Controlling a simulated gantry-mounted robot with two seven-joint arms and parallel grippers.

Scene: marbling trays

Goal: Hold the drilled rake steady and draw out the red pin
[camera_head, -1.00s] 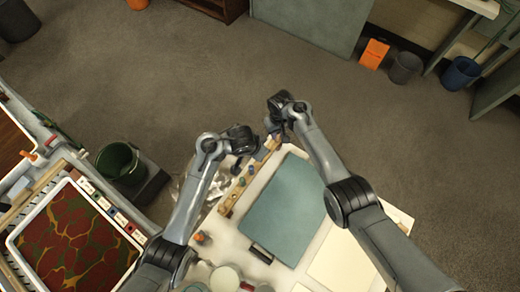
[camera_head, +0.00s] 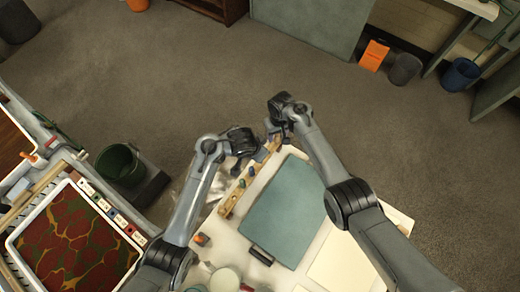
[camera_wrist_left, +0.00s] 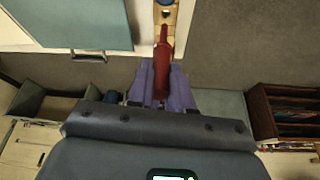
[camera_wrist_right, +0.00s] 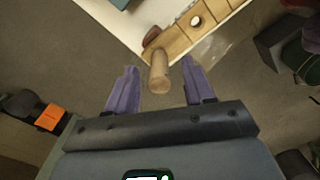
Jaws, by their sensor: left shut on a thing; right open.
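The drilled rake (camera_head: 232,201) is a pale wooden bar with holes, lying along the left edge of the white tabletop. Blue-green pegs (camera_head: 242,184) stand in it. The red pin (camera_wrist_left: 162,58) is between the purple fingers of my left gripper (camera_wrist_left: 162,72), which is shut on it. The pin's far end overlaps the rake; I cannot tell how deep it sits. My right gripper (camera_wrist_right: 159,75) is open around a round wooden peg (camera_wrist_right: 160,70) at the rake's end, with gaps on both sides. In the head view, the wrists partly hide the rake's far end.
A blue-grey board (camera_head: 283,215) with a dark handle lies right of the rake. A red marbled tray (camera_head: 72,238) is at left. A green bucket (camera_head: 120,163) stands beyond it. The floor past the rake is open.

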